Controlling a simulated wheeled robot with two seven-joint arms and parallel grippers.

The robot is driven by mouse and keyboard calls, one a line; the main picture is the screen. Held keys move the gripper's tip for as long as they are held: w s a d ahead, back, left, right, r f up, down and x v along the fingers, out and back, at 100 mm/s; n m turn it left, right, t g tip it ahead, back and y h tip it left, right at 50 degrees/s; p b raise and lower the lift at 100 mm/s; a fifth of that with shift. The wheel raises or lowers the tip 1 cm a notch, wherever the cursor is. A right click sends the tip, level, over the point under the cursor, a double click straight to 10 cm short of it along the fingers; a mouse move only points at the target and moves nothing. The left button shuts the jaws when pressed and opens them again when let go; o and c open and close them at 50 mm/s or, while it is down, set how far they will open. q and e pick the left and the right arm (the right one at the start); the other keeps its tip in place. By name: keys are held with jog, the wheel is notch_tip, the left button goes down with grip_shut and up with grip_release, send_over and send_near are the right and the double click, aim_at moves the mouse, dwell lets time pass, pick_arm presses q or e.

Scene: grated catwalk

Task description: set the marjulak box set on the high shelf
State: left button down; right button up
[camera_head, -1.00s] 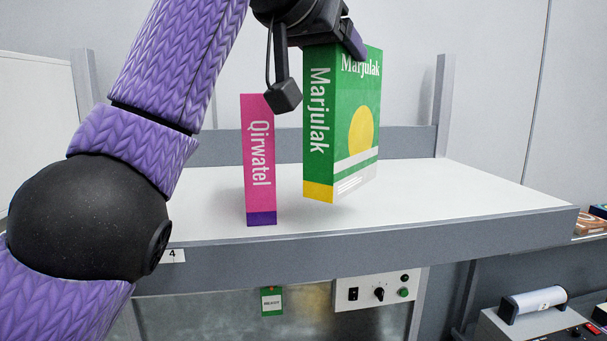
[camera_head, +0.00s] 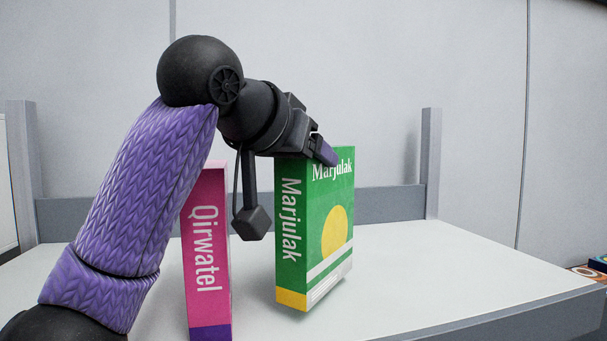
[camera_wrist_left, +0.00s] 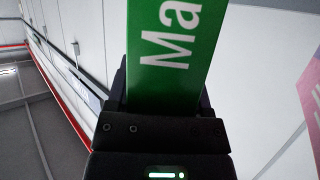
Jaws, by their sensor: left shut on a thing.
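The Marjulak box set (camera_head: 315,260) is green with a yellow circle and a yellow band at its foot. My left gripper (camera_head: 322,150) is shut on its top end and holds it upright. In the head view its bottom seems slightly above the white shelf board (camera_head: 420,275), though the gap is hard to judge. In the left wrist view the box's green spine (camera_wrist_left: 175,50) stands between the fingers. A pink box labelled Qirwatel (camera_head: 206,255) stands upright on the shelf to its left, apart from it. My right gripper is not in view.
The shelf has a grey back rail (camera_head: 385,203) and grey posts (camera_head: 430,165) at its rear corners. The board is clear to the right of the Marjulak box. Small items (camera_head: 597,265) lie beyond the shelf at the far right.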

pick_arm(q)
jog(key=shift+f, duration=0.95)
grip_release()
jog(key=shift+s, duration=0.1)
jog(key=b+v, duration=0.3)
jog(key=v, duration=0.2)
jog(key=shift+f, duration=0.1)
jog(key=b, duration=0.2)
send_near(290, 163)
jog(key=shift+w+d+f, duration=0.1)
jog(key=shift+w+d, duration=0.2)
jog(key=shift+w, duration=0.35)
